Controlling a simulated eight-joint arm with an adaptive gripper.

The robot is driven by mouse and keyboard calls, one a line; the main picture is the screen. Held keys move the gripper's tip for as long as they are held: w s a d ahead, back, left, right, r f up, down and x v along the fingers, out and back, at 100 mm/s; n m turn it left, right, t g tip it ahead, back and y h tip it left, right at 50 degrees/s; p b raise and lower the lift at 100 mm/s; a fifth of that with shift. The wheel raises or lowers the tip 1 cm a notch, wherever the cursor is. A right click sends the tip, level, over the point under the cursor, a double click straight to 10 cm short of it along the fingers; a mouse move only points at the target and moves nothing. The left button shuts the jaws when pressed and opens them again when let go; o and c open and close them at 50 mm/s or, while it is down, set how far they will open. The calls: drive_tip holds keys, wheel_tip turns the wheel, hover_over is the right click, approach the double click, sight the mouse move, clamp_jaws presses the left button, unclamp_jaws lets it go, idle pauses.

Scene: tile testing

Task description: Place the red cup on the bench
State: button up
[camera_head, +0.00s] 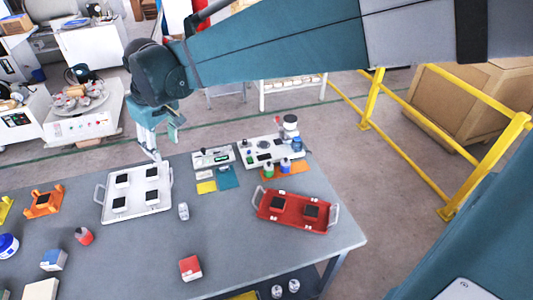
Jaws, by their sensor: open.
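A small red cup-like object (84,236) with a grey side stands on the grey bench (225,235), at the left and in front of the white tray. It is small in the picture, so its details are unclear. My gripper (167,142) is open, with its fingers apart and nothing visible between them. It is over the back edge of the bench, just behind the white tray (104,214), and well apart from the red cup.
The white tray holds several black pieces. A red tray (263,208) with black pieces lies at the right. Instruments (212,157) stand at the back. A red-and-white box (190,268) stands in front. Bare bench lies around the small white can (183,211).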

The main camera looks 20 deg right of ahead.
drive_tip(key=s+d+r+m+t, duration=0.1)
drive_tip(key=s+d+m, duration=0.1)
drive_tip(key=s+d, duration=0.5)
drive_tip(key=s+d+r+m+t, duration=0.1)
drive_tip(key=s+d+r+m, duration=0.15)
drive_tip(key=d, duration=0.95)
drive_tip(key=s+d+f+m+t+h, duration=0.1)
drive_tip(key=s+d+f, duration=0.5)
drive_tip(key=s+d, duration=0.6)
drive_tip(key=s+m+t, duration=0.1)
drive_tip(key=s+m, duration=0.1)
drive_tip(key=shift+d+m, duration=0.2)
drive_tip(key=shift+m, duration=0.15)
drive_tip(key=shift+o, duration=0.3)
drive_tip(key=shift+a+f, duration=0.1)
